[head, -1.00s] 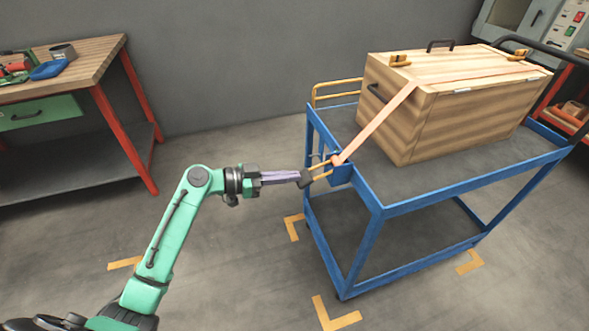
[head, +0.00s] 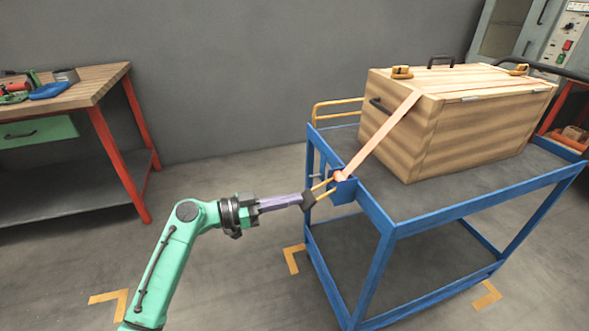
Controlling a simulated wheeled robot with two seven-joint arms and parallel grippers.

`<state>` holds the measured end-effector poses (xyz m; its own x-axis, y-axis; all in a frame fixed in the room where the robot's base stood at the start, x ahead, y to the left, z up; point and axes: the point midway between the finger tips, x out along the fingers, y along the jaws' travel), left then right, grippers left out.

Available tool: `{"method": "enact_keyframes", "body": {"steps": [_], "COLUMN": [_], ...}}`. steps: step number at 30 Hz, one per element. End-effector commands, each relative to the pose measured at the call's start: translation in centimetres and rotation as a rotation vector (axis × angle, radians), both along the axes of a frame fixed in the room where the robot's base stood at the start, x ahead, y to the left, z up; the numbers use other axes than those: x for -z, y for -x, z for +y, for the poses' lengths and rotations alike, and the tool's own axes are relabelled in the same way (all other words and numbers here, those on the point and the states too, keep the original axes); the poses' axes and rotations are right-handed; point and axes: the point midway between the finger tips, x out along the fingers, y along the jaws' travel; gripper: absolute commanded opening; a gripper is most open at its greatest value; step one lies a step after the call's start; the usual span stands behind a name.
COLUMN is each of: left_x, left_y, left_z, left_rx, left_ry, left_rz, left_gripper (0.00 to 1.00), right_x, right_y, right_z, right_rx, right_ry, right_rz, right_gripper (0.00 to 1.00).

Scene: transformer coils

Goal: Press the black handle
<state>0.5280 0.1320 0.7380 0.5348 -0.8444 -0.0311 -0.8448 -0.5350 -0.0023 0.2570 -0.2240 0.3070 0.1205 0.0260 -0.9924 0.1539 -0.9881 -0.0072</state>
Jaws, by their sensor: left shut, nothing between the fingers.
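A wooden crate (head: 465,135) stands on a blue cart (head: 400,225). I cannot tell which one the task means. A pale orange strap (head: 385,135) runs over the crate and down to a blue bracket (head: 345,190) at the cart's left edge. My left gripper (head: 334,186) has its yellow fingers at the strap's lower end beside the bracket. It is shut and holds nothing; whether it touches is unclear. My right gripper is not in view.
A workbench (head: 95,92) with red legs stands at the left. A grey cabinet (head: 505,25) with a control panel is at the back right. A yellow rail (head: 335,101) rises at the cart's left end. The floor between bench and cart is clear.

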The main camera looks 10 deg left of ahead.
Motion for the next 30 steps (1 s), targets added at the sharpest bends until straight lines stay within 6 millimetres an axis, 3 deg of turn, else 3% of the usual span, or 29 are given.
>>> {"method": "enact_keyframes", "body": {"steps": [9,13,30], "left_x": [0.1,-1.2,-15.2], "left_y": [0.1,0.0,0.1], "left_z": [-0.1,-0.1,0.0], "left_rx": [0.003,0.003,0.001], "left_ry": [-0.002,-0.003,-0.003], "left_rz": [0.005,0.001,-0.005], "left_gripper": [0.00,0.00,0.00], "right_x": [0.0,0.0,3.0], "right_y": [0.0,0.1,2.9], "right_z": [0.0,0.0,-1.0], "right_rx": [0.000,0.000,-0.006], "right_ry": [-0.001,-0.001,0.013], "right_rz": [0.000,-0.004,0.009], "right_gripper": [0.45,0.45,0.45]}}
